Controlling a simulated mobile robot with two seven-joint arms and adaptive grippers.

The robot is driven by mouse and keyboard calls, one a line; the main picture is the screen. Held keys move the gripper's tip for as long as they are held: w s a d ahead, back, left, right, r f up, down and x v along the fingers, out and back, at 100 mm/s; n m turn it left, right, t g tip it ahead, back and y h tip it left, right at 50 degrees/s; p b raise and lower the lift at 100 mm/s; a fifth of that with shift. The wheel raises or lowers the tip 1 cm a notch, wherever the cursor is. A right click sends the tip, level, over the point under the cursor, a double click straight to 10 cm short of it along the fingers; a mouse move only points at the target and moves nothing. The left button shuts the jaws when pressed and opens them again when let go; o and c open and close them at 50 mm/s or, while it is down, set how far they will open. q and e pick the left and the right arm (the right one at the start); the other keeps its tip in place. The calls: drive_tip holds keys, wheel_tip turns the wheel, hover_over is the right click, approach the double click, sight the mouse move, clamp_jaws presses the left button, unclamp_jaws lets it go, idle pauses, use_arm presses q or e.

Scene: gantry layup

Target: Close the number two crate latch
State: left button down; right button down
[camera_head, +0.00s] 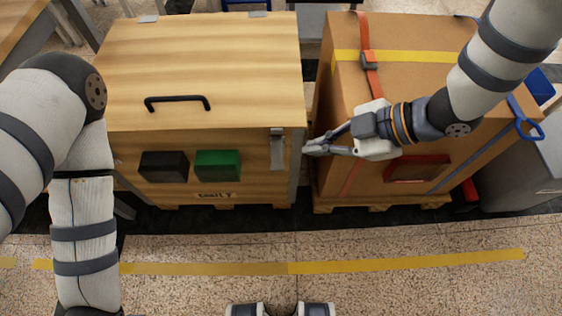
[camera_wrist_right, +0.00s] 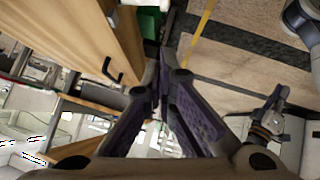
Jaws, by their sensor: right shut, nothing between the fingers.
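The light wooden crate (camera_head: 205,60) stands left of centre in the head view, lid down. A grey metal latch (camera_head: 277,149) hangs on its front near the right corner; I cannot tell whether it is fastened. My right gripper (camera_head: 308,149) is shut and empty, just right of that corner and apart from the latch. Its fingers (camera_wrist_right: 164,92) come together in the right wrist view, with the crate (camera_wrist_right: 75,35) at the upper left; the latch cannot be made out there. My left gripper (camera_wrist_right: 270,112) seems to show small at the right; its jaws are unclear.
A black handle (camera_head: 178,101) is on the lid. Black (camera_head: 164,166) and green (camera_head: 217,165) blocks are on the front. A brown crate (camera_head: 420,95) with an orange strap (camera_head: 366,40) stands close on the right. The floor in front, with a yellow line (camera_head: 400,262), is clear.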

sight(282, 168)
use_arm(q)
drive_tip(key=shift+w, duration=0.15)
use_arm(e)
drive_tip(key=shift+w, duration=0.1)
